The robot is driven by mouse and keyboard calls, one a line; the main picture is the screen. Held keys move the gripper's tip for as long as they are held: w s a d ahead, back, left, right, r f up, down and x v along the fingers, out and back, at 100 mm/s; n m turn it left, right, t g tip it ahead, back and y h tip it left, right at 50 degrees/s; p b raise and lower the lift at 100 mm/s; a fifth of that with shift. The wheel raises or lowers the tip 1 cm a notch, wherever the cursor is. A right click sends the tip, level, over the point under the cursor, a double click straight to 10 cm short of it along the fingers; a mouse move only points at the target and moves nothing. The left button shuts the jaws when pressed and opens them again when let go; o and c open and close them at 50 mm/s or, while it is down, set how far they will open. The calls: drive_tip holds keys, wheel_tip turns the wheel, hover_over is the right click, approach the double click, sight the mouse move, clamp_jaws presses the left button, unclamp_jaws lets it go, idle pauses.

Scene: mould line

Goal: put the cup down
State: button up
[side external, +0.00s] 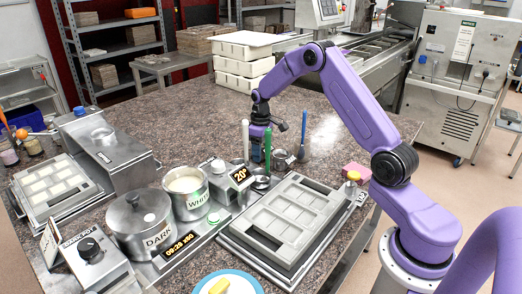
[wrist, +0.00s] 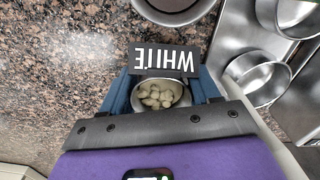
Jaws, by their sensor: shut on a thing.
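The cup (wrist: 161,102) is a small metal one holding pale white chips, between the blue fingers of my gripper (wrist: 163,97) in the wrist view. My gripper is shut on it, one finger at each side. A black label reading WHITE (wrist: 163,60), upside down in this view, is at the cup's far edge. In the side view my gripper (side external: 259,146) points down over the granite worktop (side external: 180,100), behind the green and white upright tools. The cup is hard to make out there. Whether its base touches the worktop cannot be told.
In the wrist view, metal bowls (wrist: 258,84) stand close on the right and another bowl (wrist: 172,8) at the top. In the side view, a green tool (side external: 267,148), the WHITE pot (side external: 187,188) and a grey mould (side external: 290,218) are nearer. Bare granite lies left of my gripper.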

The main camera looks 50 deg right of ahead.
drive_tip(key=shift+f, duration=0.1)
drive_tip(key=o, duration=1.1)
wheel_tip(320, 180, up, 12)
drive_tip(key=shift+s+r, duration=0.1)
drive_tip(key=shift+r, duration=0.1)
